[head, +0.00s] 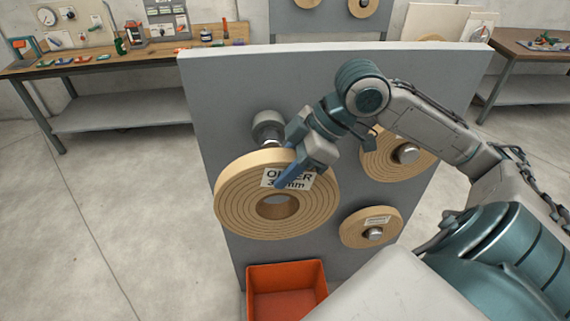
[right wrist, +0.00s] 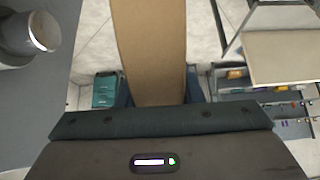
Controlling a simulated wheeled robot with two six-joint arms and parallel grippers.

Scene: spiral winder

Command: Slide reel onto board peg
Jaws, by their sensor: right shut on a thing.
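A large wooden-coloured reel (head: 232,205) with a centre hole and a partly hidden white label hangs in front of the grey board (head: 225,100). My right gripper (head: 288,178) is shut on the reel's upper rim. In the right wrist view the reel (right wrist: 150,45) shows as a tan band between the fingers. A free grey peg (head: 267,127) with a metal end sticks out of the board above the reel; it also shows at upper left in the right wrist view (right wrist: 32,35). The reel's hole sits below the peg, apart from it. My left gripper is not in view.
Two other reels hang on board pegs, an upper one (head: 380,163) and a lower one (head: 357,228), right of the held reel. An orange bin (head: 287,268) stands below. A workbench (head: 120,62) stands at the back left. The floor at left is clear.

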